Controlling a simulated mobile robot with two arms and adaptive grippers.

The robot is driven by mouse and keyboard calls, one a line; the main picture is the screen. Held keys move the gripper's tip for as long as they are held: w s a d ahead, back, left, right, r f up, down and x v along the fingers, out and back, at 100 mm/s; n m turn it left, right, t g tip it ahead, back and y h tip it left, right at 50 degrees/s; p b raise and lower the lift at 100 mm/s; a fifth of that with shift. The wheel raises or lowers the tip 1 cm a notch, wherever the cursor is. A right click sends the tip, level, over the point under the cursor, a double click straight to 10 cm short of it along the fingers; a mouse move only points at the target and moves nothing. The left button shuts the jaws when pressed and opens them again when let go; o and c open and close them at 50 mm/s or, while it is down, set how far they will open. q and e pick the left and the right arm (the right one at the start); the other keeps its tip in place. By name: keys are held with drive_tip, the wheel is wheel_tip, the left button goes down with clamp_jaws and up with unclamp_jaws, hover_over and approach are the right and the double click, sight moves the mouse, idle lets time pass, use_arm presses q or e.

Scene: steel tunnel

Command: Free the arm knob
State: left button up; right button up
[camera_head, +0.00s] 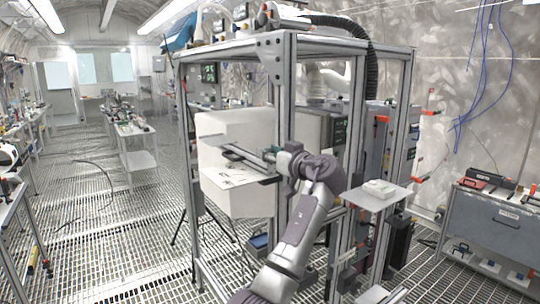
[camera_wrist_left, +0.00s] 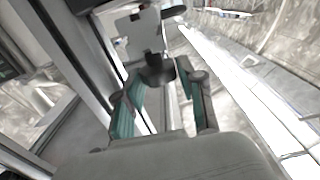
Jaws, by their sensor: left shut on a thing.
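The dark round knob (camera_wrist_left: 158,72) sits between the fingertips of my left gripper (camera_wrist_left: 158,76) in the left wrist view. The green-padded fingers are shut on it, one on each side. A pale grey bracket-like plate (camera_wrist_left: 137,36) is just beyond the knob. In the head view, my left arm comes up from the bottom, and my left gripper (camera_head: 284,160) is at a post of the metal frame (camera_head: 283,100), near a grey bar (camera_head: 238,154). The knob cannot be made out there. My right gripper is not in view.
A white box-like unit (camera_head: 232,130) stands inside the frame, left of my gripper. A small white shelf (camera_head: 375,200) juts out at the right. A grey cabinet (camera_head: 492,222) stands farther right. The grated floor (camera_head: 100,230) is mostly clear at left.

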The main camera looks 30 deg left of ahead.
use_arm(q)
drive_tip(key=o, duration=1)
drive_tip(key=shift+o, duration=0.8)
drive_tip(key=shift+s+a+r, duration=0.1)
drive_tip(key=v, duration=0.8)
